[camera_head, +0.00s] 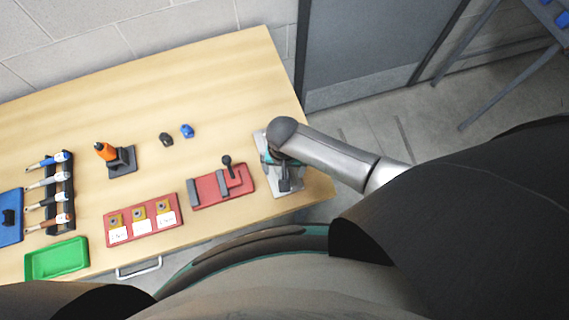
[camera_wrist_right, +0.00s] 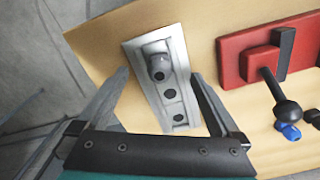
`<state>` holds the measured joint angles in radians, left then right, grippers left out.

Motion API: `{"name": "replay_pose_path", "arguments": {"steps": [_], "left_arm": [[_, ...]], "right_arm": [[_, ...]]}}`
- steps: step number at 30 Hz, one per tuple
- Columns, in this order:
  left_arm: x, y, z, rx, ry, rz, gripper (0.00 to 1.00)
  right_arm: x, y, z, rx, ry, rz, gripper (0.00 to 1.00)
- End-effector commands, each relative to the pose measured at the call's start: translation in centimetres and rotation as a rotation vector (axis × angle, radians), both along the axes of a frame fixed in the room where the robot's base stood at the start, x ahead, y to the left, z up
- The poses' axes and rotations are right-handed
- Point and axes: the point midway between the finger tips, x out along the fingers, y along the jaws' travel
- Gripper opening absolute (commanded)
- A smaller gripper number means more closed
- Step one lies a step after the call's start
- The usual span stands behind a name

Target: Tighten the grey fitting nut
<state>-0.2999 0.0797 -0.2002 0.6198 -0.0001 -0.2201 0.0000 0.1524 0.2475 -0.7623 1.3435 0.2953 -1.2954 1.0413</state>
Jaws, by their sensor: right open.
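The grey fitting nut (camera_wrist_right: 160,67) sits on a light grey plate (camera_wrist_right: 148,98) in the right wrist view, at the end of the plate away from my gripper's palm. Two dark round holes show along the plate below the nut. My right gripper (camera_wrist_right: 160,76) is open, with one finger on each side of the plate and nothing between them that it grips. How high the fingertips are above the plate is unclear. In the head view the plate (camera_head: 291,186) is at the table's right end, and my right arm hides the nut. My left gripper is not in view.
A red board (camera_head: 205,194) with a black-knobbed lever (camera_head: 228,168) stands beside the plate. Further left are a red tray (camera_head: 113,235), an orange-handled tool (camera_head: 105,151), a green tray (camera_head: 55,262) and a tool rack (camera_head: 66,190). The table's back right is clear.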

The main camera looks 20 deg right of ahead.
Motion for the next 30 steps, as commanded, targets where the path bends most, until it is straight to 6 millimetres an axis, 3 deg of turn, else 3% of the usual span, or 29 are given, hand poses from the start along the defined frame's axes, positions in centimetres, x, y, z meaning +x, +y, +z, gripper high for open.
{"name": "replay_pose_path", "arguments": {"steps": [21,30], "left_arm": [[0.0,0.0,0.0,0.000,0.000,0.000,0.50],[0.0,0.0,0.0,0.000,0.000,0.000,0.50]], "right_arm": [[0.0,0.0,5.7,0.001,0.000,0.000,1.00],[0.0,0.0,6.8,0.000,0.000,0.000,1.00]]}}
